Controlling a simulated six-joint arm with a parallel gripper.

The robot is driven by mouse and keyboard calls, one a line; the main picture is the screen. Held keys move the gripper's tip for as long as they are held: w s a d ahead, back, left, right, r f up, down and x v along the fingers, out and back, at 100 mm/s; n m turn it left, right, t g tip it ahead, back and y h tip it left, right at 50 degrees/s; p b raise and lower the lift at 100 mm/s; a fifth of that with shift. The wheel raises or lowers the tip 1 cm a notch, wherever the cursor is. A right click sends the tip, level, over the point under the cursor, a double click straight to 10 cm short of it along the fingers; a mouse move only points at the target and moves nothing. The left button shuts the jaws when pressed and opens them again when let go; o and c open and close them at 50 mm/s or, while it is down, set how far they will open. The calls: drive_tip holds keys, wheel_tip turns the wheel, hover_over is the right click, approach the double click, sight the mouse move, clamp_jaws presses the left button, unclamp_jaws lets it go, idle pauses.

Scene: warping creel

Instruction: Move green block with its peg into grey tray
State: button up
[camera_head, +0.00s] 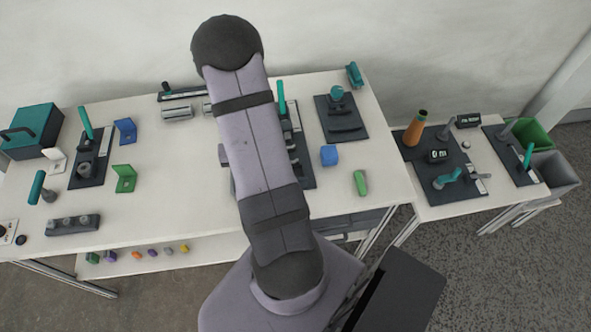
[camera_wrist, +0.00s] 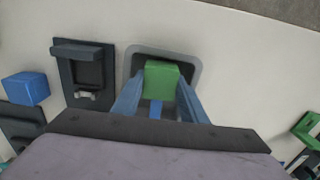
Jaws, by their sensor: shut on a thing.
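My gripper (camera_wrist: 158,92) shows in the wrist view with its two blue-grey fingers on either side of a green block (camera_wrist: 161,78), shut on it. A short blue piece (camera_wrist: 156,107) shows between the fingers just below the block in the picture; I cannot tell whether it is the peg. A grey tray (camera_wrist: 188,58) with rounded corners appears behind the block, which overlaps it in the picture. I cannot tell the height between them. In the head view my arm hides the gripper, the held block and the tray.
A dark fixture (camera_wrist: 107,70) stands left of the tray in the wrist view, with a blue cube (camera_wrist: 25,88) beyond it. A green bracket (camera_head: 124,179) stands at left.

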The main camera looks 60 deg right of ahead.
drive_tip(key=shift+f+b, duration=0.35)
drive_tip(key=shift+f, duration=0.15)
idle(0.5)
drive_tip(key=o, duration=0.8)
drive_tip(key=shift+r, duration=0.1)
wheel_tip(320, 180, up, 7)
drive_tip(key=p, duration=0.6)
